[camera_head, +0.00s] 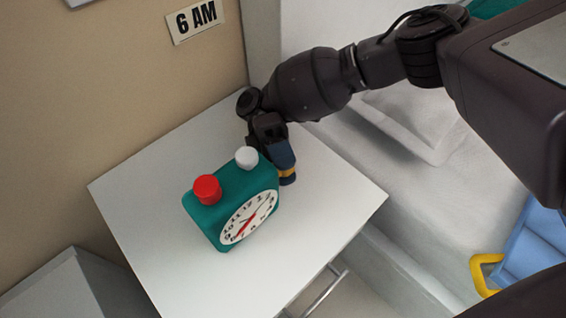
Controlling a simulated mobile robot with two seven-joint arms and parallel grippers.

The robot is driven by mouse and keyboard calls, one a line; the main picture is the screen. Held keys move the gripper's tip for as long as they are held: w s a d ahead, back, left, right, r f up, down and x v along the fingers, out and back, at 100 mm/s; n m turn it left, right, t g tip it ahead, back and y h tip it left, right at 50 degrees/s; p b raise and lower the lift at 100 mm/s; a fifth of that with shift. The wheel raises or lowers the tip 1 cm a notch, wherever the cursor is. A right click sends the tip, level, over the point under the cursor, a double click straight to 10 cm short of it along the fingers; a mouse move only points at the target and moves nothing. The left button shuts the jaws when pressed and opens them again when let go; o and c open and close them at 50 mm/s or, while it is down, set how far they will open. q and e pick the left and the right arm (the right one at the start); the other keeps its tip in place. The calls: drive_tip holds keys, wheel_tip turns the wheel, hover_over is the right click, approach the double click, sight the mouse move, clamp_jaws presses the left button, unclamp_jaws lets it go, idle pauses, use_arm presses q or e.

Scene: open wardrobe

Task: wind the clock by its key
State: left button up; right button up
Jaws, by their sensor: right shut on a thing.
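A teal clock (205,222) with a white numbered face and red hands stands upright on the white bedside table. A red knob (207,188) and a white knob (246,156) sit on its top. My right gripper (284,172) is low beside the clock's right rear side. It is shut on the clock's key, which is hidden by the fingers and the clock. A blue finger with a yellow band shows there. My left gripper is not in view.
The bedside table (330,200) has free room around the clock. A "6 AM" sign (196,20) is on the beige wall. A pale bed (400,150) stands to the right. A blue item (535,235) and a yellow handle (484,275) are at the lower right.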

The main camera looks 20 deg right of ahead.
drive_tip(key=o, duration=0.9)
